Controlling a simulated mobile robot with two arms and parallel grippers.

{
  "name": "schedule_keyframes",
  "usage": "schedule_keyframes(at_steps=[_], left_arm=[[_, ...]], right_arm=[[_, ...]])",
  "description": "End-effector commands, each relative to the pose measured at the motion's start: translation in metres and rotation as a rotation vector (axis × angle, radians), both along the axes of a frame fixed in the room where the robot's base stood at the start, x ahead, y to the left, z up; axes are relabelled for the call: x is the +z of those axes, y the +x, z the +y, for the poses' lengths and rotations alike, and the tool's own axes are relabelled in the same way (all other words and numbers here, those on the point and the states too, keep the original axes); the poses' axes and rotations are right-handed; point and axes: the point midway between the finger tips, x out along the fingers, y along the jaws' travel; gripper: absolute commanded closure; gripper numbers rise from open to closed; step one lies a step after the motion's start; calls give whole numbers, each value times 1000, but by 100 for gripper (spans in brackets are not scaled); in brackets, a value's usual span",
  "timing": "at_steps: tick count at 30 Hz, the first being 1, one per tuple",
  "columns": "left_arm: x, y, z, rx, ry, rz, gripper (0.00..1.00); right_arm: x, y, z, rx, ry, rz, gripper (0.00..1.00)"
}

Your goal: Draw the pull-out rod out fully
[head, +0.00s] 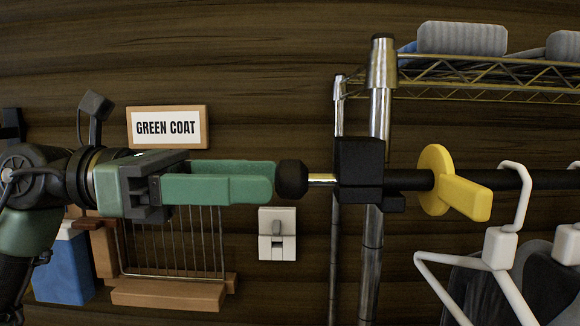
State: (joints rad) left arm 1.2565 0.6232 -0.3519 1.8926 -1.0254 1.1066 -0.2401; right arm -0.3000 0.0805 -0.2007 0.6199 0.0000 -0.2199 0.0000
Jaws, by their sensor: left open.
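My left gripper (272,179) comes in from the left with green fingers pointing right. It is open, and its fingertips are at the left side of the knob. I cannot tell whether they touch it. How much rod is inside the block is hidden. My right gripper is not in view.
A black rail (540,180) runs right from the block, with a yellow lever collar (435,180) and white hangers (500,248). A wire shelf (480,78) holds grey rolls (462,39). A "GREEN COAT" sign (167,128), wire rack (175,245) and switch (277,233) are on the wooden wall.

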Motion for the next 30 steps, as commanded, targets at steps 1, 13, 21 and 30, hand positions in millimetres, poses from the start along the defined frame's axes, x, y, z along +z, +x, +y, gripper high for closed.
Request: schedule_keyframes(at_steps=[1,13,21,30], left_arm=[[4,-1,-10,-4,0,1,45],[1,0,-44,-1,-2,1,45],[0,0,-44,-1,-3,1,68],[0,0,-43,-1,-3,1,100]], right_arm=[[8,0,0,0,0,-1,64],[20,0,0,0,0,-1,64],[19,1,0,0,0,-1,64],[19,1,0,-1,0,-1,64]])
